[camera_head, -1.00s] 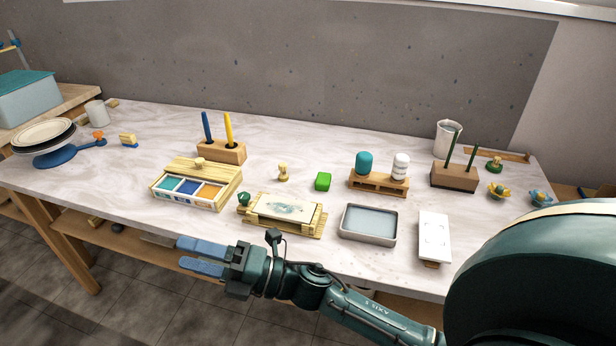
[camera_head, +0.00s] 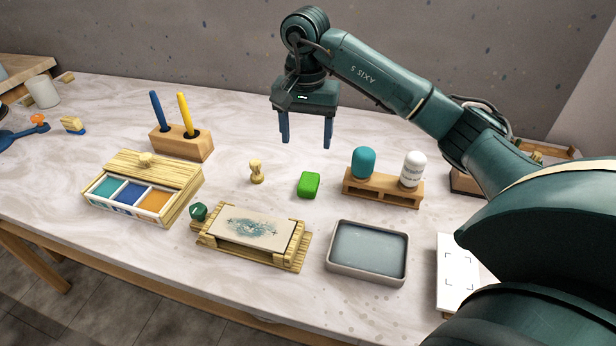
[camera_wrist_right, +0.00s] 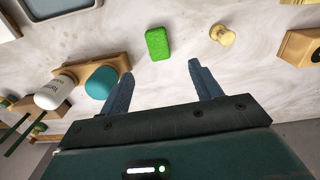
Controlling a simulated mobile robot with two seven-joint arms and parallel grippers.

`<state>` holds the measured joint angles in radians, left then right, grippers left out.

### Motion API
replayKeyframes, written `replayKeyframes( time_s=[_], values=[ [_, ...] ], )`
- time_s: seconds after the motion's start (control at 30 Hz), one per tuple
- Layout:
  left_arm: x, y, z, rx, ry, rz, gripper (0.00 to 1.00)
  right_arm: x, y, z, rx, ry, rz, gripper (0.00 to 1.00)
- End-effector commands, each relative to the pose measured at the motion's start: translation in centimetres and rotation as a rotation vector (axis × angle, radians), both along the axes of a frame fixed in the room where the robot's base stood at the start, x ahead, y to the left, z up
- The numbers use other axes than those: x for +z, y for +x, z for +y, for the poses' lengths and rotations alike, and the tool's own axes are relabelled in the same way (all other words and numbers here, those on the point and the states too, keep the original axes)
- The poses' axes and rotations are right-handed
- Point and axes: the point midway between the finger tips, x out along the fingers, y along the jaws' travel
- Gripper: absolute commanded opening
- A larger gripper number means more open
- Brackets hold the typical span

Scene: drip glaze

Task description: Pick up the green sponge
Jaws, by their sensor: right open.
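The green sponge (camera_head: 309,185) lies on the marble worktop (camera_head: 240,160), between a small wooden knob-shaped piece and the wooden bottle rack. My right gripper (camera_head: 306,145) is open and empty, fingers pointing down, above and behind the sponge in the head view. In the right wrist view the sponge (camera_wrist_right: 158,43) lies ahead of the two blue fingers (camera_wrist_right: 160,75), a little left of the middle between them and apart from both. My left gripper is not in view.
A rack (camera_head: 385,188) holds a teal bottle (camera_head: 363,162) and a white bottle (camera_head: 413,169) right of the sponge. A wooden knob-shaped piece (camera_head: 257,172) stands left. In front are a printing frame (camera_head: 255,250) and a grey water tray (camera_head: 367,281). A pen block (camera_head: 181,143) stands farther left.

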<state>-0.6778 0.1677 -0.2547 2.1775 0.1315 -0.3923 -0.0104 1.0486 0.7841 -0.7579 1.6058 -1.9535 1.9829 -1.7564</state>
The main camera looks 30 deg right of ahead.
Motion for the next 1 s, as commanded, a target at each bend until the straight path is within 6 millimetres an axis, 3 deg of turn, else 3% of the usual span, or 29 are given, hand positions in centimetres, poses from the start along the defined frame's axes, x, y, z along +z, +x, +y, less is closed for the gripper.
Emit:
replayKeyframes(
  time_s=[0.3, 0.57, 0.8, 1.0],
  values=[
    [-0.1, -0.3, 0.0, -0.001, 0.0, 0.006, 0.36, -5.9, -0.1, 0.1, 0.002, 0.001, 0.004, 0.64],
    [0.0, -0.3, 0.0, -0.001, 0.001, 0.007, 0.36, -7.9, -0.1, -0.1, 0.0, 0.004, 0.004, 0.64],
    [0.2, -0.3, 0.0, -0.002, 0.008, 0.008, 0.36, -11.4, -0.1, -0.5, 0.001, 0.004, 0.005, 0.64],
    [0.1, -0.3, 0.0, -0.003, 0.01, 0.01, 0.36, -12.4, 0.0, -0.5, 0.001, 0.004, 0.001, 0.64]
  ],
)
